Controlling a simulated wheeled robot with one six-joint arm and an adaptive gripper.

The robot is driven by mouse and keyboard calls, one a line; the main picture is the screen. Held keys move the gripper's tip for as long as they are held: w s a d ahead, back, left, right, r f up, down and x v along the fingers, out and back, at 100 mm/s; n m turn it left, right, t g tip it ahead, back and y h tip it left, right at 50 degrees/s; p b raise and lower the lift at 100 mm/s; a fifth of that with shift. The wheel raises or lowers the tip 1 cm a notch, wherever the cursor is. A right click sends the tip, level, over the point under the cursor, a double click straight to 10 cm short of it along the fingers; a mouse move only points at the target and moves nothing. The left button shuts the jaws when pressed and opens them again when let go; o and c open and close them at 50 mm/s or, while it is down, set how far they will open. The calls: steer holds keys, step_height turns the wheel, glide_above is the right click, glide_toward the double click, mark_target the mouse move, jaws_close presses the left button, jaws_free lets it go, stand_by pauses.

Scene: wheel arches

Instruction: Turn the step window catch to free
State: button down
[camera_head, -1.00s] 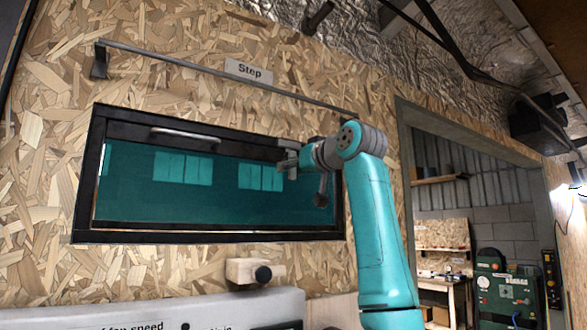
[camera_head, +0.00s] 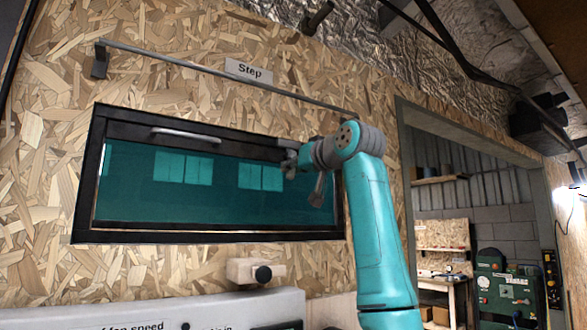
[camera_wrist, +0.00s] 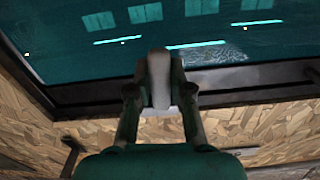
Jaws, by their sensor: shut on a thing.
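The step window (camera_head: 215,190) is a wide teal pane in a dark frame, under a label reading "Step" (camera_head: 249,71). My gripper (camera_head: 289,157) is at the upper right part of the frame. In the wrist view my gripper (camera_wrist: 160,92) is shut on a pale, narrow lever, the window catch (camera_wrist: 159,72), with one finger on each side. The lever lies over the dark frame and reaches onto the glass. In the head view the catch is mostly hidden by my gripper, so its exact angle is hard to tell there.
A grey pull handle (camera_head: 186,134) is on the frame's upper left. A long rail (camera_head: 220,75) runs above the window. A wooden block with a black knob (camera_head: 262,273) is below it. A doorway to a workshop opens at right.

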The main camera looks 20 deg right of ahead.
mark_target(276, 156)
steer(key=m, duration=0.2)
steer(key=a+m, duration=0.1)
steer(key=m, duration=0.1)
steer(key=shift+s+r, duration=0.15)
steer(key=shift+r, duration=0.05)
steer(key=m, duration=0.3)
steer(key=a+m, duration=0.1)
steer(key=shift+s+r+m, duration=0.15)
steer(key=shift+r+m, duration=0.15)
steer(key=shift+r, duration=0.1)
steer(key=m, duration=0.3)
steer(key=r+m, duration=0.1)
steer(key=shift+s+a+m, duration=0.1)
steer(key=shift+a+m, duration=0.15)
steer(key=shift+m, duration=0.05)
steer(key=shift+a+r+m, duration=0.1)
steer(key=shift+r+m, duration=0.15)
steer(key=shift+m, duration=0.6)
steer(key=shift+r+m, duration=0.2)
steer(key=shift+m, duration=0.65)
steer(key=c, duration=1)
jaws_free()
steer(key=shift+c, duration=0.2)
steer(key=shift+s, duration=0.1)
